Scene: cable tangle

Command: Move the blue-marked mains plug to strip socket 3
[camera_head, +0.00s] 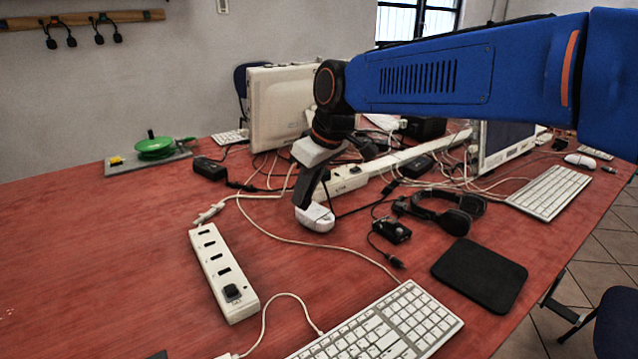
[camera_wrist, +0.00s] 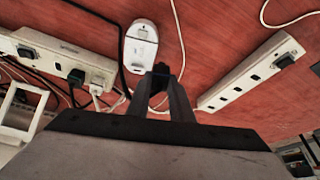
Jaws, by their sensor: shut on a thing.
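My gripper (camera_head: 308,190) is shut on a small black plug, which shows as a dark shape between the fingertips in the wrist view (camera_wrist: 160,73). I cannot make out a blue mark on it. My gripper is held just above or behind a white mouse (camera_head: 315,217).
White and black cables cross the table between the strips and the monitors. A headset (camera_head: 455,218), a black pad (camera_head: 480,275) and a keyboard (camera_head: 385,325) lie on the right and front. The red table (camera_head: 90,260) is mostly bare at left.

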